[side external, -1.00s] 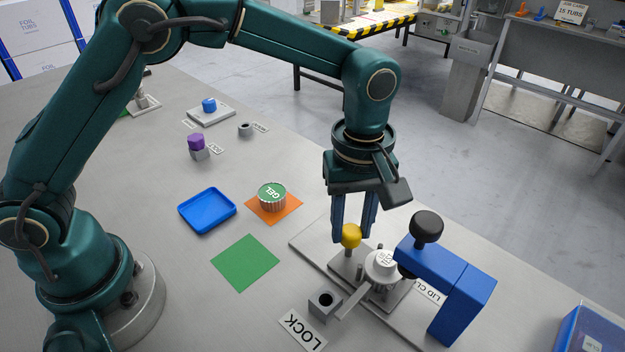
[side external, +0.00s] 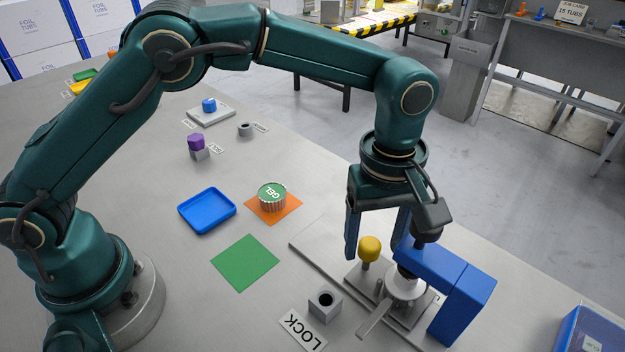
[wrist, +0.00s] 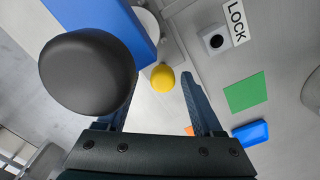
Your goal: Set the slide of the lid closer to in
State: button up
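A white cup (side external: 402,290) on the slide sits partly under the blue arch. My gripper (side external: 378,240) is open, its fingers spread above and around the yellow knob without visible contact. The yellow knob (wrist: 162,77) shows between the fingers in the wrist view.
A grey block with a hole (side external: 325,306) and a LOCK label (side external: 302,329) are beside the closer. A GEL tin (side external: 271,194) stands on an orange mat. A blue tray (side external: 207,210) and a green mat (side external: 245,263) lie left on open table.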

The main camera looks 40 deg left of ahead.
jog(key=shift+r, duration=2.6)
jog(key=shift+w+a+r, duration=0.1)
jog(key=shift+a, duration=0.05)
jog(key=s+a+r+t, duration=0.3)
jog(key=a+r, duration=0.8)
jog(key=r, duration=0.1)
jog(key=s+a+f+m+t, duration=0.2)
jog(key=s+a+f+m, duration=0.5)
jog(key=s+m, duration=0.3)
jog(key=shift+s+f+m+t, duration=0.15)
jog(key=shift+s+m+t, duration=0.2)
jog(key=shift+s, duration=0.4)
